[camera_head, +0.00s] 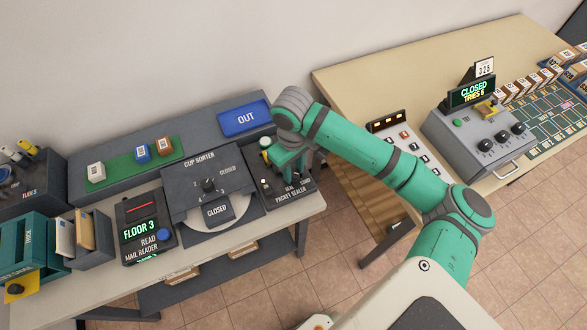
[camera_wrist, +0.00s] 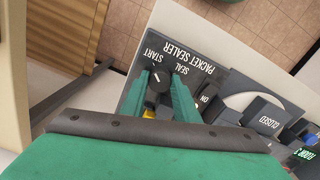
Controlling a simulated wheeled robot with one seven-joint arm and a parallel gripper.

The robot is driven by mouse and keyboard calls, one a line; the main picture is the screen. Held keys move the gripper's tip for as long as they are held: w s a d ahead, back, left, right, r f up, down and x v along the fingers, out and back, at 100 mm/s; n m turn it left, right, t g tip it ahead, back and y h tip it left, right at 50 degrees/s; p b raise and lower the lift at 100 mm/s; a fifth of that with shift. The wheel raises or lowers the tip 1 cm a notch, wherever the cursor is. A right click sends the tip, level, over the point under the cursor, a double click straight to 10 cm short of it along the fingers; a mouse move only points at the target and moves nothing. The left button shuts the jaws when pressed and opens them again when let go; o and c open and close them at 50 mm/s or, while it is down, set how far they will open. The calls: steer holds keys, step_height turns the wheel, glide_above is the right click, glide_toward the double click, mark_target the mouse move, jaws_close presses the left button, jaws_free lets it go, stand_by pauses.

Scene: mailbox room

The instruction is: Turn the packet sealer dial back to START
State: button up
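The packet sealer (camera_wrist: 195,58) is a dark panel with START and SEAL labels in the wrist view. Its black dial (camera_wrist: 158,84) has a short white pointer mark on its face; I cannot tell exactly which label the mark lines up with. My gripper (camera_wrist: 160,77) has its green fingers on either side of the dial, very close to it. Whether they press on it cannot be told. In the head view my gripper (camera_head: 290,163) is over the sealer (camera_head: 306,192), and my wrist hides the dial and part of the panel.
The cup sorter (camera_head: 205,168) sits just left of the sealer, with the mail reader (camera_head: 146,230) beyond it. A blue OUT tray (camera_head: 246,119) is behind. A button panel (camera_head: 405,143) and a grey CLOSED display console (camera_head: 478,130) stand on the right table. Floor shows between the tables.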

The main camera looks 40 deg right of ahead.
mark_target(293, 173)
steer(key=shift+n, duration=0.8)
steer(key=o, duration=1.1)
steer(key=shift+c, duration=0.2)
step_height(293, 173, up, 11)
steer(key=shift+a, duration=0.15)
steer(key=shift+f, duration=0.1)
